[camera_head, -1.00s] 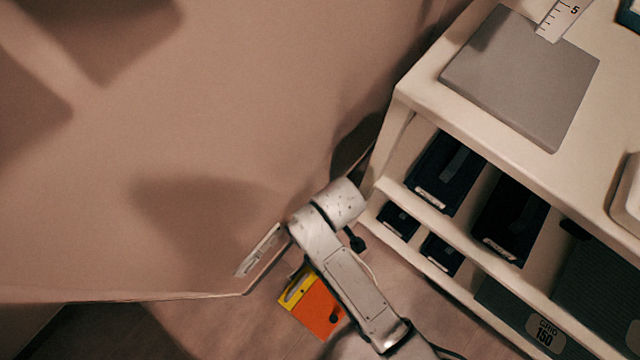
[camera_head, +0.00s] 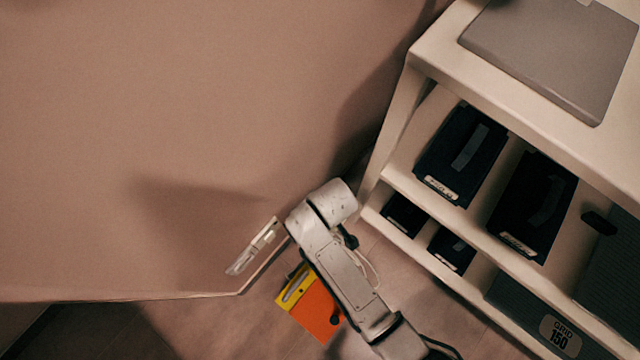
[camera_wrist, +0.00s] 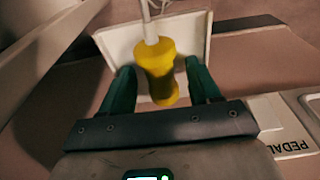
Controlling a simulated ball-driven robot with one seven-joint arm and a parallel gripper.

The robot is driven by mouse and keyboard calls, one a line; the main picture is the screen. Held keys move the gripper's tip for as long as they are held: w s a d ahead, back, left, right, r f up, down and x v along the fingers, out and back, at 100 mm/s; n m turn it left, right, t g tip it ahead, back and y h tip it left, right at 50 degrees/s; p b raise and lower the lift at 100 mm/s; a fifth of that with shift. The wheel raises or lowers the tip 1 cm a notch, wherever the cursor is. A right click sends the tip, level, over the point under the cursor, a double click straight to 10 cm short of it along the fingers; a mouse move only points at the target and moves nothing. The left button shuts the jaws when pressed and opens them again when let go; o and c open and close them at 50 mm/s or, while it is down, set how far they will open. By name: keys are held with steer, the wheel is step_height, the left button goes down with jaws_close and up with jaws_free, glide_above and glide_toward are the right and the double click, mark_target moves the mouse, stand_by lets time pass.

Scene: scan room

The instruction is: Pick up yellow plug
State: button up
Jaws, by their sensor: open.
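The yellow plug (camera_wrist: 156,68) shows in the wrist view, with a pale cable running up from its top end. It lies between the two green fingers of my gripper (camera_wrist: 160,88), which stand apart on either side of it. A gap shows on the right side; on the left the finger is close, and I cannot tell if it touches. A white square plate or tray (camera_wrist: 195,40) is behind the plug. In the head view the plug and my fingers are hidden by my arm.
A pale shelf unit (camera_head: 440,65) with dark bins (camera_head: 462,155) stands on the right. A grey slab (camera_head: 550,50) lies on its top. An orange and yellow panel (camera_head: 312,308) is on the floor beside my arm. A labelled plate (camera_wrist: 285,138) is at the right in the wrist view.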

steer(key=shift+c, duration=0.3)
jaws_close()
steer(key=shift+r, duration=0.2)
